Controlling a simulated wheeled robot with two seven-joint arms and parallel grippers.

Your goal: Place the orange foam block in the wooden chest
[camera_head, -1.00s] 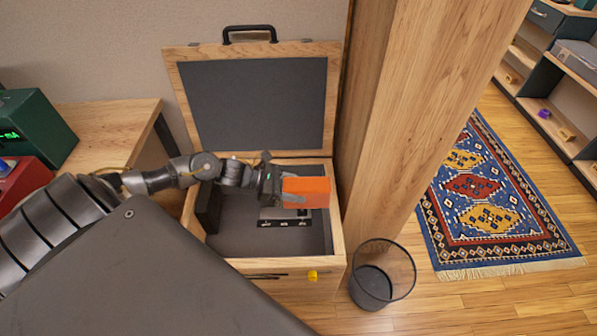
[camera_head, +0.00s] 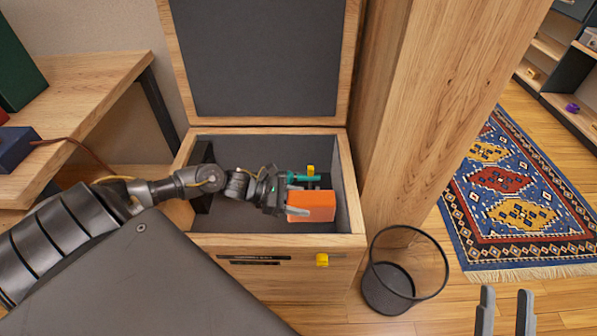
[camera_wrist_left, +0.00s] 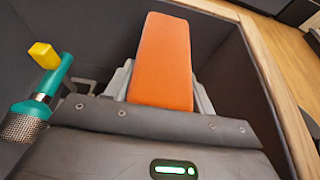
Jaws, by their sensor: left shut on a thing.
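The orange foam block (camera_head: 312,206) is held in my left gripper (camera_head: 290,203), over the inside of the wooden chest (camera_head: 300,240). The chest's lid (camera_head: 265,60) stands open at the back. In the left wrist view the block (camera_wrist_left: 163,60) sits between the two grey fingers of my left gripper (camera_wrist_left: 163,85), with the chest's dark inner walls around it. Whether the block touches the chest floor I cannot tell. My right gripper (camera_head: 505,312) shows only as two fingertips, apart and empty, at the bottom right above the wood floor.
A black mesh bin (camera_head: 388,288) stands right of the chest, by a wooden post (camera_head: 435,110). A desk (camera_head: 85,95) is at the left and a patterned rug (camera_head: 515,210) at the right.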

